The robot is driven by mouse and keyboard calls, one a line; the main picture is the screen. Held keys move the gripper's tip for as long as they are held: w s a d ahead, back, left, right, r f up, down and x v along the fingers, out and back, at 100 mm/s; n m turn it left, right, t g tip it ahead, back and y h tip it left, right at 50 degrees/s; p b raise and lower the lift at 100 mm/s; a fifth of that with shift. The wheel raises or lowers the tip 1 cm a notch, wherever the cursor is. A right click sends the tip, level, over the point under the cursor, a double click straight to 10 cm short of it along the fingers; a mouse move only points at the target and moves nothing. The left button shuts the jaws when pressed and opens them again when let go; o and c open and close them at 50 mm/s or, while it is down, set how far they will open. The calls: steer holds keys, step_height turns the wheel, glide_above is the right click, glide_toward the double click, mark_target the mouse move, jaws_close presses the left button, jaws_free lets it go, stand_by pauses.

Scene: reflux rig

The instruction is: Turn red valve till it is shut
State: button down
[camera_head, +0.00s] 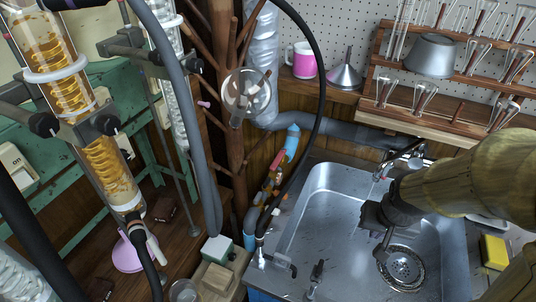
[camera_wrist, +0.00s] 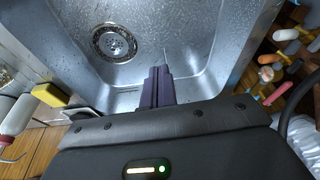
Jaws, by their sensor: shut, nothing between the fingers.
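No valve that is clearly red can be made out in either view. The tap (camera_head: 402,158) at the back of the sink has a small reddish spot near its front, too small to tell what it is. My gripper (camera_head: 382,256) hangs over the sink basin, in front of the tap and apart from it. In the wrist view its dark fingers (camera_wrist: 157,73) are together, empty, pointing over the basin. My arm hides part of the right side of the sink.
The steel sink (camera_head: 322,232) has a round drain (camera_wrist: 114,43). A yellow sponge (camera_head: 494,251) lies at its right. Glass columns with black knobs (camera_head: 44,125) and hoses stand at left. A wooden glassware rack (camera_head: 425,119) hangs behind. The basin's left part is clear.

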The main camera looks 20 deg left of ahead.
steer(key=w+a+b, duration=0.1)
steer(key=w+a, duration=0.5)
steer(key=w, duration=0.2)
steer(key=m+t+y+b, duration=0.2)
steer(key=m+y+b, duration=0.1)
glide_above(276, 163)
steer(key=s+a, duration=0.2)
steer(key=s, duration=0.2)
steer(key=shift+w+d+r, duration=0.1)
steer(key=shift+w+d, duration=0.1)
steer(key=shift+w, duration=0.05)
steer(key=shift+w+b, duration=0.1)
steer(key=shift+b, duration=0.2)
